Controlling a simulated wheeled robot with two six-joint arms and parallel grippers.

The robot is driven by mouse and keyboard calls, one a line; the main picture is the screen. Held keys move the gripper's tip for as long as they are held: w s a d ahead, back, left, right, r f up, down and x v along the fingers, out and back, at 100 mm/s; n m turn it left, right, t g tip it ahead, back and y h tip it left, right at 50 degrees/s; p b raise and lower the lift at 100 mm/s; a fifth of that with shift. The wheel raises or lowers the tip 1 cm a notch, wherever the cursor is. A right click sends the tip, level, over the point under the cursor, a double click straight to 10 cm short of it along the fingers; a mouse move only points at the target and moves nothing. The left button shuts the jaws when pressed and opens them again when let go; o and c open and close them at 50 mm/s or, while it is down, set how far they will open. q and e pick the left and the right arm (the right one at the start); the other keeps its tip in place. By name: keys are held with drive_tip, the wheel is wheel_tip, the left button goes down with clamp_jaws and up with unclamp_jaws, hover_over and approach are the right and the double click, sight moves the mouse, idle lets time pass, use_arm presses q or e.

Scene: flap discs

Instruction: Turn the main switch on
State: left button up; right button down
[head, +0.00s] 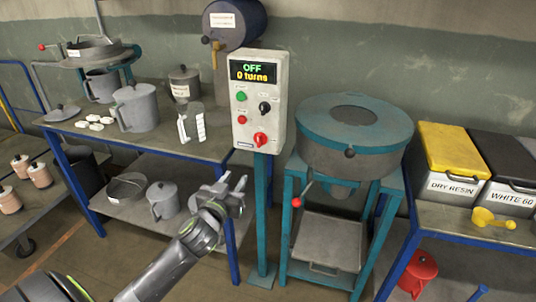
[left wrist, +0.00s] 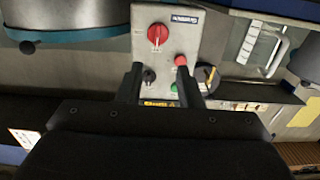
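The grey control box (head: 258,105) stands on a teal post, and its display (head: 252,71) reads "OFF 0 turns". A red rotary knob (head: 260,139), which looks like the main switch, sits low on its face. Above it are a green button (head: 241,96), a black knob (head: 264,107) and a red button (head: 242,119). My left gripper (head: 233,183) is open and empty, below and left of the box. In the left wrist view the box appears upside down, with the red knob (left wrist: 157,35) beyond the two spread fingers (left wrist: 160,85). My right gripper cannot be made out.
A sieve machine with a teal lid (head: 320,115) stands close right of the post, with a red-tipped lever (head: 297,202). A blue-framed bench (head: 190,150) with jugs is at left. Yellow-lidded and black-lidded bins (head: 455,185) stand at right.

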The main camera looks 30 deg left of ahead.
use_arm(q)
approach(258, 142)
drive_tip(key=p+x, duration=0.1)
drive_tip(key=x, duration=0.7)
drive_tip(key=shift+w, duration=0.2)
clamp_jaws()
